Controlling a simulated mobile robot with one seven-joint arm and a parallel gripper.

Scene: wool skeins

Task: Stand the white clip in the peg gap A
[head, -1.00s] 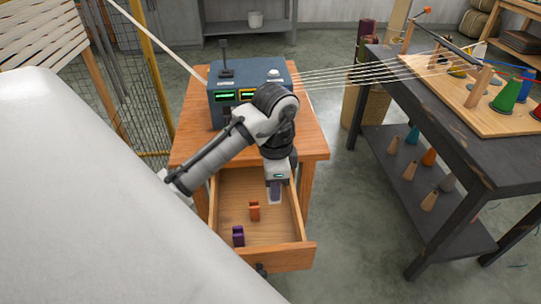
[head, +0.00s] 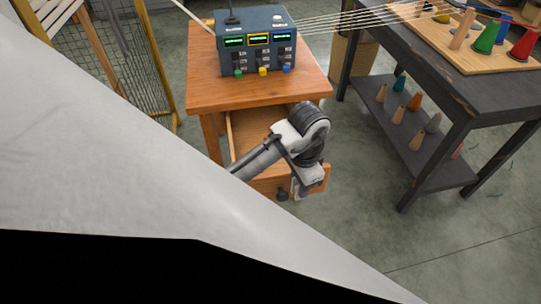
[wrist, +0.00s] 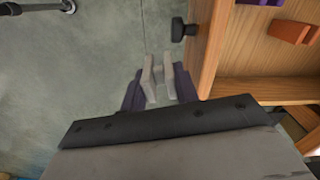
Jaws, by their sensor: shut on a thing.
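My gripper (wrist: 159,88) is shut on the white clip (wrist: 148,76), whose pale prongs stick out past the dark purple fingers in the wrist view. In the head view my gripper (head: 298,190) is beside the drawer front, low and partly hidden by my wrist, and the clip is hard to make out there. In the wrist view the clip is outside the drawer, over the floor. An orange clip (wrist: 291,32) and a purple clip (wrist: 262,2) lie in the drawer. I cannot make out a label for peg gap A.
The open drawer (wrist: 208,50) with its dark knob (wrist: 180,30) is close beside my gripper. The wooden cabinet (head: 258,92) carries a control box (head: 250,55). A dark table (head: 440,80) at right bears a peg board (head: 425,45), cones and taut strands.

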